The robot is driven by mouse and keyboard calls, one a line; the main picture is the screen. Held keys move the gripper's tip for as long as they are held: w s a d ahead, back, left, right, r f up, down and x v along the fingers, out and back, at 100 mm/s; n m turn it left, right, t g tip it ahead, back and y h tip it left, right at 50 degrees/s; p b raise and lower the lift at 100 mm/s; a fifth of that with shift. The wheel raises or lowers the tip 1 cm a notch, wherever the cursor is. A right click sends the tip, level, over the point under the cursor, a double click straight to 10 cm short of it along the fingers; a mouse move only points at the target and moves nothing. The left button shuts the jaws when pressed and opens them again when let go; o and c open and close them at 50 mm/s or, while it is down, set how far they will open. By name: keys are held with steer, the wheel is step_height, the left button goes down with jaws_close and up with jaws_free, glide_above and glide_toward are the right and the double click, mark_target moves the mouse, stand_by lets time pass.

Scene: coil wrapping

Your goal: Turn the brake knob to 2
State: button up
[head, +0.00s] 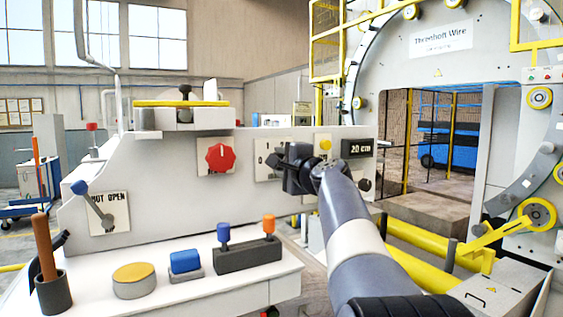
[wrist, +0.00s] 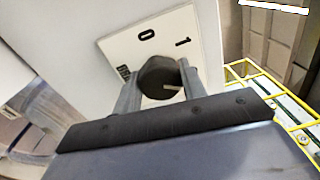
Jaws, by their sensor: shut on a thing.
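A black round knob (wrist: 156,74) with a pale pointer line sits on a white plate (wrist: 112,46) in the wrist view. The figures 0 and 1 are readable on the plate; no 2 shows. The pointer line runs toward the lower right, away from the 0. My gripper (wrist: 160,80) is shut on the knob, one finger on each side. In the head view my gripper (head: 291,168) is at the panel and hides the knob; part of its plate (head: 265,160) shows left of it.
A blue-tipped lever (head: 92,204) is far left. The shelf below holds buttons and small levers.

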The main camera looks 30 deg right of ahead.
steer(key=o, duration=1)
steer(key=shift+c, duration=0.2)
steer(key=shift+s, duration=0.1)
steer(key=s+b, duration=0.4)
steer(key=s, duration=0.6)
steer(key=shift+s+f, duration=0.2)
steer(key=shift+s, duration=0.1)
steer(key=shift+w+d, duration=0.1)
steer(key=w+p, duration=0.1)
steer(key=w, duration=0.2)
steer(key=w+p, duration=0.1)
steer(key=w, duration=0.3)
steer(key=w+p, duration=0.2)
steer(key=w, duration=0.1)
steer(key=shift+w+r, duration=0.25)
steer(key=shift+w, duration=0.1)
